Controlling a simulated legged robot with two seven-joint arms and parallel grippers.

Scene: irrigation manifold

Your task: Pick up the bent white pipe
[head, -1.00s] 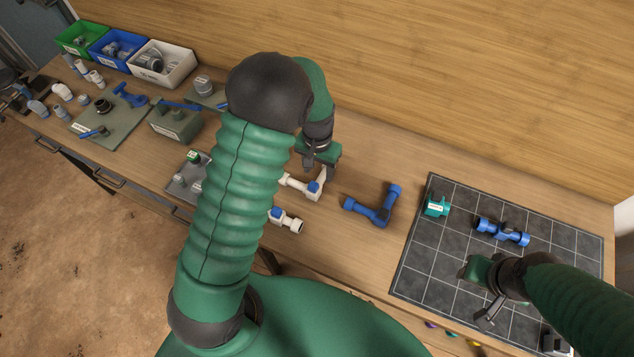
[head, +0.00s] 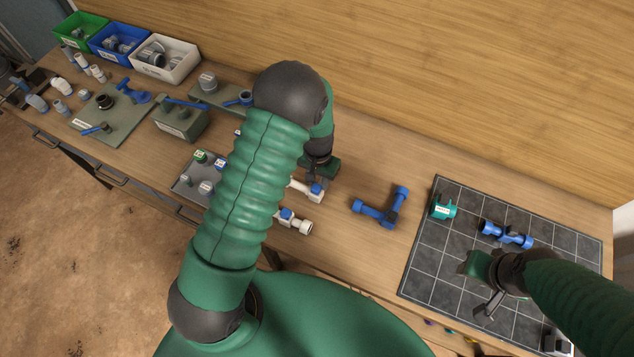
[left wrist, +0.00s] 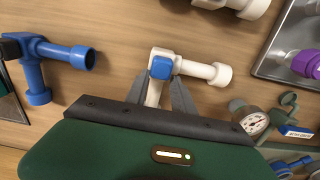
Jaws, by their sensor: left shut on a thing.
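The bent white pipe (head: 303,189) has a blue square fitting at its corner and lies at the middle of the bench, partly hidden by my left arm. In the left wrist view the white pipe (left wrist: 205,72) has one arm pointing right and the other between my fingers. My left gripper (head: 318,180) is shut on that second arm; the left wrist view shows its fingers (left wrist: 160,92) on both sides. My right gripper (head: 487,308) hangs over the dark grid mat, away from the pipe; its finger gap is unclear.
A bent blue pipe (head: 380,211) lies to the right. Another white piece with blue (head: 293,222) lies just in front. The grid mat (head: 425,255) holds a teal part (head: 443,207) and a blue fitting (head: 505,235). A grey tray (head: 184,188) and bins (head: 165,58) stand left.

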